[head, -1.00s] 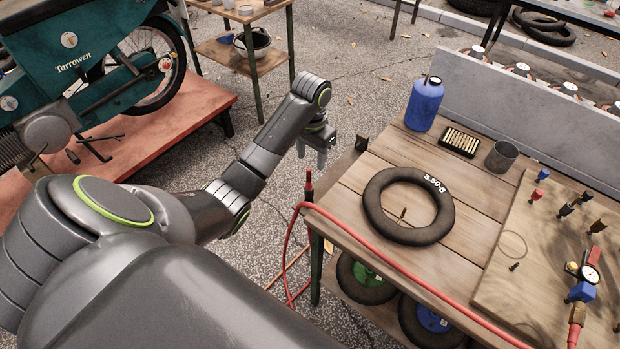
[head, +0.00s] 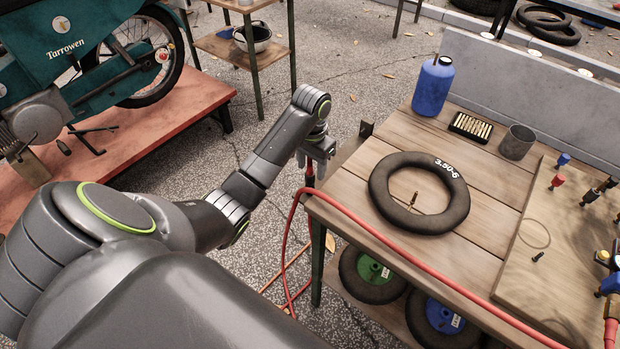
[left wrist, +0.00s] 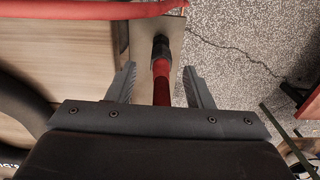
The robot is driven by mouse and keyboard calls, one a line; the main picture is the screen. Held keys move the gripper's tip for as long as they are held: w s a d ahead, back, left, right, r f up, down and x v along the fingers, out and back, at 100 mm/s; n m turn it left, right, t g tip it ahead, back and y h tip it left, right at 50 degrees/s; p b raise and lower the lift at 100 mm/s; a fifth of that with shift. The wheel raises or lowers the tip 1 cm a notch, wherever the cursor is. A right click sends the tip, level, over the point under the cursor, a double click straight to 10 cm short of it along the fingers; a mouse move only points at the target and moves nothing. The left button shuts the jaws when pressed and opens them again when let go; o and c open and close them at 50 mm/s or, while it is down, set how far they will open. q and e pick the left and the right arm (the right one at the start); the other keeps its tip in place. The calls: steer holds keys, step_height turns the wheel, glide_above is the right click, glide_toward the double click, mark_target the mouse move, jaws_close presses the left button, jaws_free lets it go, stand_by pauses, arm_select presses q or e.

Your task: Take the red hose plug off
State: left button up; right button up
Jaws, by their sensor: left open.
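The red hose plug (left wrist: 161,88) is a slim red cylinder with a dark collar at its far end in the left wrist view. In the head view a short piece of red (head: 310,170) shows at the table's left corner, partly hidden by my left gripper. My left gripper (head: 314,158) is open there. In the left wrist view its two fingers (left wrist: 160,88) stand on either side of the plug, with a gap on both sides. My right gripper is not in view.
A red hose (head: 395,262) runs along the front edge of the wooden table (head: 480,245) and loops down at its corner.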

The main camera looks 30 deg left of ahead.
mark_target(310, 173)
arm_select(q)
steer(key=shift+s+f, duration=0.2)
steer(key=shift+f, duration=1.75)
steer(key=c, duration=1)
step_height(310, 173, up, 5)
steer(key=shift+w+a+r+p, duration=0.1)
steer(key=shift+r+p, duration=0.05)
steer(key=shift+p, duration=0.15)
step_height(310, 173, up, 3)
steer(key=p, duration=0.3)
steer(key=shift+r, duration=0.2)
step_height(310, 173, up, 2)
steer(key=p, duration=0.2)
steer(key=shift+r+p, duration=0.1)
steer(key=shift+p, duration=0.3)
step_height(310, 173, up, 4)
steer(key=p, duration=0.5)
steer(key=shift+r+p, duration=0.1)
steer(key=shift+p, duration=0.3)
